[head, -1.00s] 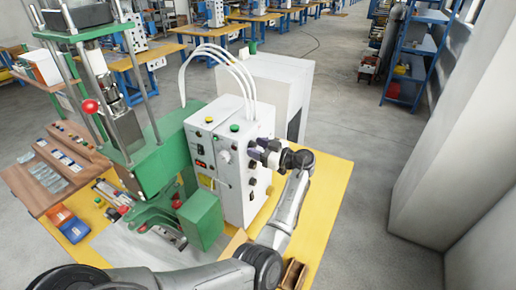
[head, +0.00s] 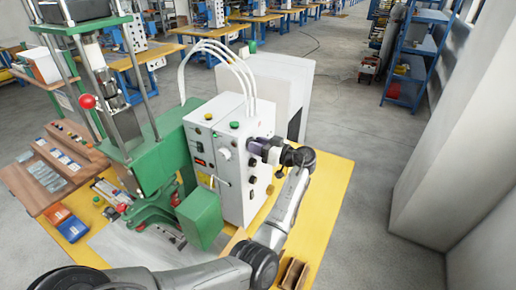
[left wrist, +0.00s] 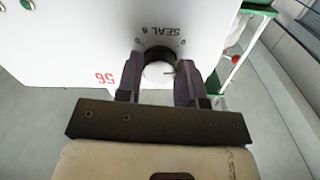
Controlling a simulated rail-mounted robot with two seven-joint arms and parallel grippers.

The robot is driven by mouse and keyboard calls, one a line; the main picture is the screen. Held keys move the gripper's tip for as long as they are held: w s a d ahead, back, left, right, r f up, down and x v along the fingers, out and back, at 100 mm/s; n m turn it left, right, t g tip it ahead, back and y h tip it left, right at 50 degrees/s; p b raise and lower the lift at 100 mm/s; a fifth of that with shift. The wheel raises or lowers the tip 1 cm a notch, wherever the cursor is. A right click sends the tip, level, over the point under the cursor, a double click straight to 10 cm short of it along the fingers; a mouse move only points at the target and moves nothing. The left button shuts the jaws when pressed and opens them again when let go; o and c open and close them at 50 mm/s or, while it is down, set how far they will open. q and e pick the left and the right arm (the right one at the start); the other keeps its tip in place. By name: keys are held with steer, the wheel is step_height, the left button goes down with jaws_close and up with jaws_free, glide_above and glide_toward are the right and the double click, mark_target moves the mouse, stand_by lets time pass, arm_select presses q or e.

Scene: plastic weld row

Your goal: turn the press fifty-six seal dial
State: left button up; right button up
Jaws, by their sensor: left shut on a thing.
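The seal dial (left wrist: 158,71) shows in the left wrist view as a dark round knob with a pale face and a short mark pointing right in the picture. The word SEAL and small scale marks are printed around it, and a red 56 stands beside it. My left gripper (left wrist: 158,82) is shut on the dial, one finger on each side. In the head view my left gripper (head: 262,150) is at the side of the white control box (head: 232,190) and hides the dial. My right gripper is not in view.
Other dark knobs (head: 253,180) sit below the gripper on the same face. The green press (head: 160,160) stands left of the box, with white hoses (head: 240,68) rising behind. A yellow table (head: 325,195) carries it, with bare top to the right.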

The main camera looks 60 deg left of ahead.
arm_select(q)
steer(key=m+p, duration=0.3)
steer(key=m, duration=0.9)
steer(key=shift+s+r+m+p, duration=0.1)
steer(key=shift+r+m+p, duration=0.05)
steer(key=shift+m+p, duration=0.2)
steer(key=shift+m, duration=0.25)
steer(key=o, duration=0.9)
steer(key=shift+d, duration=0.15)
steer(key=shift+b+v, duration=1.7)
steer(key=shift+v, duration=5.15)
